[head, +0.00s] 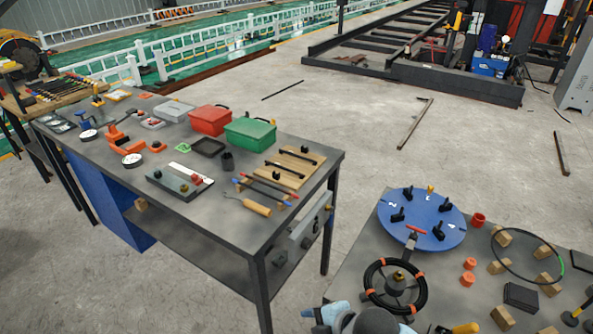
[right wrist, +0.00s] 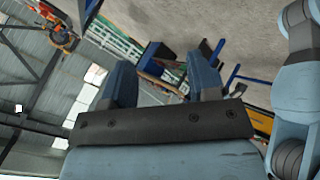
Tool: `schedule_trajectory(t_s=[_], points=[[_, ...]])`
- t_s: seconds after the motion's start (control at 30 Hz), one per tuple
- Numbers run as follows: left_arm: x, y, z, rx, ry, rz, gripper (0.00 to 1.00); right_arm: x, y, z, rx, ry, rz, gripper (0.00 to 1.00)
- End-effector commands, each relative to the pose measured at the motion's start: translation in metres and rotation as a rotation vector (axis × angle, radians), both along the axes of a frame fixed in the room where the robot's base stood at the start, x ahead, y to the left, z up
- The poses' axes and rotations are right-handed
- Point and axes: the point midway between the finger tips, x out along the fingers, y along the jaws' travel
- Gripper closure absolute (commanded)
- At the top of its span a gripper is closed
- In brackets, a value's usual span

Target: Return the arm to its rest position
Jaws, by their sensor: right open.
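My right gripper (right wrist: 162,82) shows in the right wrist view. Its two blue-grey fingers stand apart with nothing between them. Beyond the fingers are floor, blue and dark frames and the hall wall, with no object close to the fingertips. In the head view a blue-grey and dark part of my own arm shows at the bottom edge, in front of the right table; I cannot tell which part it is. Another of my arm links stands at the right edge of the right wrist view. My left gripper is in neither view.
A long workbench (head: 240,220) on the left carries a red box (head: 210,120), a green box (head: 250,132) and tools. The right table (head: 360,245) holds a blue disc (head: 440,235), a black handwheel (head: 428,290) and wooden blocks. Open floor (head: 350,130) lies behind both.

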Motion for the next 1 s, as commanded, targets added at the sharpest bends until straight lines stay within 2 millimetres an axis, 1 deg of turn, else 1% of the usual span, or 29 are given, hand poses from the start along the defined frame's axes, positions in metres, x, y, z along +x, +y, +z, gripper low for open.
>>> schedule_trajectory(t_s=[0.03,0.17,0.2,0.27,0.3,0.37,0.4,0.5,0.6,0.7,1.0], points=[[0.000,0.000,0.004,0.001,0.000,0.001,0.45,-0.007,-0.005,-0.005,0.076,0.051,-0.129,0.46],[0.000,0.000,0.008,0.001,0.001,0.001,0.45,-0.018,-0.030,-0.019,0.272,0.161,-0.482,0.46],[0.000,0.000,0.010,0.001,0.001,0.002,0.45,-0.023,-0.041,-0.025,0.330,0.193,-0.587,0.46],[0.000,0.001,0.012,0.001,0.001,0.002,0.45,-0.033,-0.060,-0.034,0.415,0.235,-0.740,0.46],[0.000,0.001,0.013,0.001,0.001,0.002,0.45,-0.041,-0.073,-0.040,0.470,0.260,-0.836,0.46],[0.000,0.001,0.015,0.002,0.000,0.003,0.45,-0.054,-0.093,-0.049,0.542,0.289,-0.967,0.46],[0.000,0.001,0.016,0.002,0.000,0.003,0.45,-0.064,-0.105,-0.054,0.586,0.305,-1.044,0.46],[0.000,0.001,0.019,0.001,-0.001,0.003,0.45,-0.085,-0.132,-0.064,0.675,0.330,-1.193,0.46],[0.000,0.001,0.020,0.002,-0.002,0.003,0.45,-0.101,-0.150,-0.069,0.732,0.341,-1.284,0.46],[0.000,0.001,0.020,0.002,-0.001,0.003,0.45,-0.108,-0.158,-0.072,0.760,0.346,-1.325,0.46],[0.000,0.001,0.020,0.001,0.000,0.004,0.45,-0.109,-0.160,-0.072,0.768,0.347,-1.333,0.46]])
